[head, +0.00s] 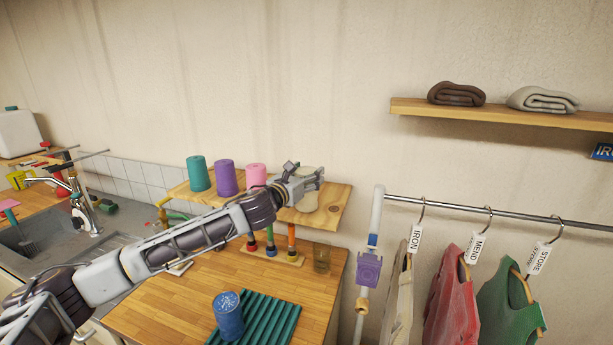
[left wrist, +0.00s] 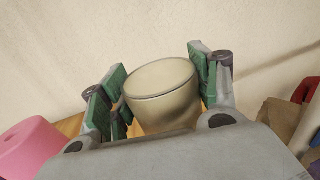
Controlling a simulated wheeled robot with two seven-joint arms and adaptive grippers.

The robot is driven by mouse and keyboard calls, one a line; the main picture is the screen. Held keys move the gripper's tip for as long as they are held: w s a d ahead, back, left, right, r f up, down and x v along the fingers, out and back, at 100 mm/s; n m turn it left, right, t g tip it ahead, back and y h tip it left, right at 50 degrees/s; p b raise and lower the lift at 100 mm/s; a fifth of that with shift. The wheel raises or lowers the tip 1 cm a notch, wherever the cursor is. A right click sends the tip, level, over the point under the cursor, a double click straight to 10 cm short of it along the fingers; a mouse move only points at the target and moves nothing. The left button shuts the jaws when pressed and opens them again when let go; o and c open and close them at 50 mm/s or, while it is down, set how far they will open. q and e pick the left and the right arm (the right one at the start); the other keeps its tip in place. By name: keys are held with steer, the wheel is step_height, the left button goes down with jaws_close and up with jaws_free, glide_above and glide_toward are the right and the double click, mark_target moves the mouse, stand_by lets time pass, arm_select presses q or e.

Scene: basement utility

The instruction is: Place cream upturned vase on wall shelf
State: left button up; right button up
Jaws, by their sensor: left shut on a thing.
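The cream upturned vase (head: 308,202) is at the right part of the wooden wall shelf (head: 333,203), partly hidden by my left gripper (head: 306,180). In the left wrist view the vase (left wrist: 160,82) sits upright between the green-padded fingers of the left gripper (left wrist: 158,88), which is shut on it. Its lower end is over the shelf board; I cannot tell whether it touches. Teal (head: 198,174), purple (head: 227,178) and pink (head: 256,175) vases stand in a row to its left on the shelf. My right gripper is not in view.
Below the shelf is a wooden counter (head: 180,310) with a blue patterned vessel (head: 228,315) on a green ribbed mat (head: 275,322) and a glass (head: 322,258). A clothes rail (head: 470,214) stands to the right. A higher shelf (head: 500,114) holds folded towels.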

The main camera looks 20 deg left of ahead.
arm_select(q)
steer(key=shift+f, duration=0.1)
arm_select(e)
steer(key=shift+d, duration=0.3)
arm_select(q)
steer(key=o, duration=1.2)
steer(key=shift+f, duration=0.1)
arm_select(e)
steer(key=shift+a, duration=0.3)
arm_select(q)
steer(key=shift+b+v, duration=1.25)
steer(key=shift+v, duration=4.75)
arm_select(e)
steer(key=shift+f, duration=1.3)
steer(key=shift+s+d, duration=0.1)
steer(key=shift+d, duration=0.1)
